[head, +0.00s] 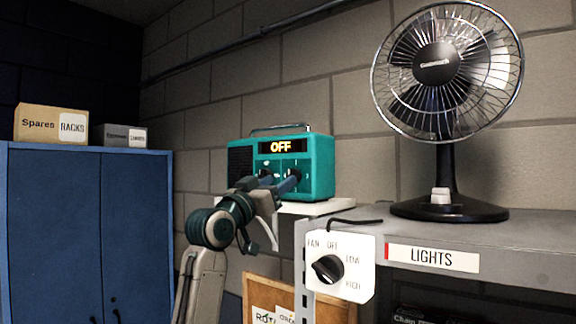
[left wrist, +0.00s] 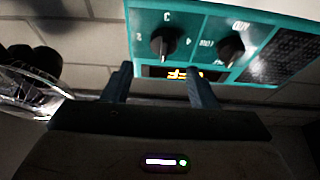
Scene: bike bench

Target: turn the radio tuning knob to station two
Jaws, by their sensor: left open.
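The teal radio (head: 318,165) stands on a pale shelf against the wall, its display reading OFF in orange. In the left wrist view the radio (left wrist: 262,72) appears upside down. A dark knob (left wrist: 164,42) with numerals such as 2 and 3 around it is there, and a second dark knob (left wrist: 231,50) sits to its right. My left gripper (head: 279,181) is open in front of the radio's face and hides part of it. In the left wrist view its fingertips (left wrist: 159,72) straddle the display, below the numbered knob in the picture, with nothing between them. My right gripper is not in view.
A black fan (head: 447,120) stands on the grey shelf (head: 520,235) at right. A fan switch plate (head: 353,285) with a black dial hangs at the shelf's front, near my left arm. A blue cabinet (head: 60,235) with boxes on top is at left.

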